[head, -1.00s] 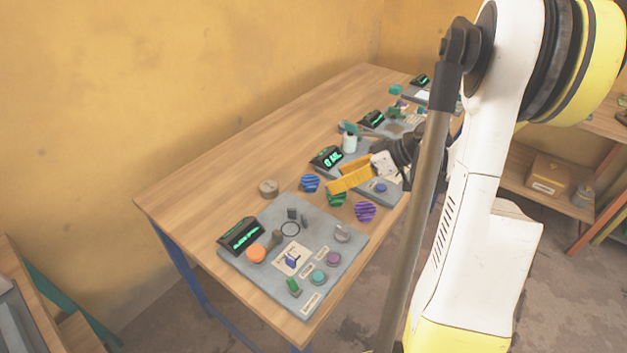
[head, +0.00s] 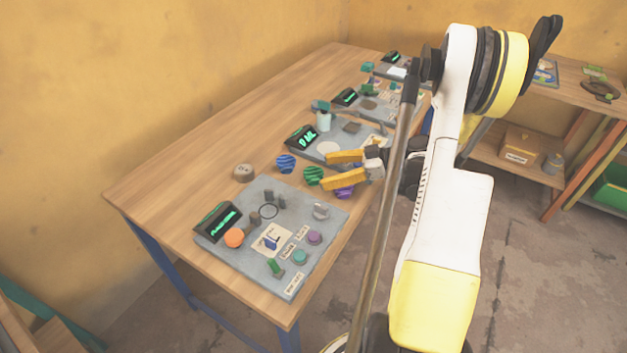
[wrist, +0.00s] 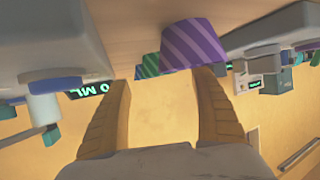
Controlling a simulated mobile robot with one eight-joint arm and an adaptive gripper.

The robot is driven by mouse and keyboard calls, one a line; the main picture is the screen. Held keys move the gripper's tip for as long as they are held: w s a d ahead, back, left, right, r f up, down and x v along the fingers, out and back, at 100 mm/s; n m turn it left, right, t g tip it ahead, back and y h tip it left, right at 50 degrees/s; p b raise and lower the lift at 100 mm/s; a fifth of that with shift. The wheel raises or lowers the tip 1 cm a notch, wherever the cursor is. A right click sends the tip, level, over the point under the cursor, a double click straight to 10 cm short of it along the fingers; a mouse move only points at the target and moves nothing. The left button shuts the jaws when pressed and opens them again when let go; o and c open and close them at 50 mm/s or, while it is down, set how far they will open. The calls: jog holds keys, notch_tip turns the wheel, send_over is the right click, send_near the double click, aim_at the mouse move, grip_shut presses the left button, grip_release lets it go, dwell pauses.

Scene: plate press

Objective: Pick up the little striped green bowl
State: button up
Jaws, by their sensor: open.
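The little striped green bowl (head: 312,175) sits on the wooden table between a striped blue bowl (head: 285,164) and a striped purple bowl (head: 345,192). In the wrist view the green bowl (wrist: 148,66) shows small, partly hidden behind the purple bowl (wrist: 193,45). My gripper (head: 327,170) has two yellow fingers, open and empty, pointing left toward the green bowl in the head view. Contact with any bowl cannot be told.
A grey panel (head: 325,217) with knobs, buttons and a display lies at the near table end. Another panel (head: 305,150) with a display lies behind the bowls. A round tan weight-like object (head: 243,173) stands left of them. Open wood (head: 200,150) lies along the left side.

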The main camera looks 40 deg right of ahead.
aim_at(306, 174)
jog(key=b+x, duration=0.2)
jog(key=x, duration=0.2)
jog(key=shift+w+a+f, duration=0.15)
jog(key=shift+w+f, duration=0.05)
jog(key=shift+w, duration=0.05)
jog(key=shift+r, duration=0.1)
jog(key=c, duration=1)
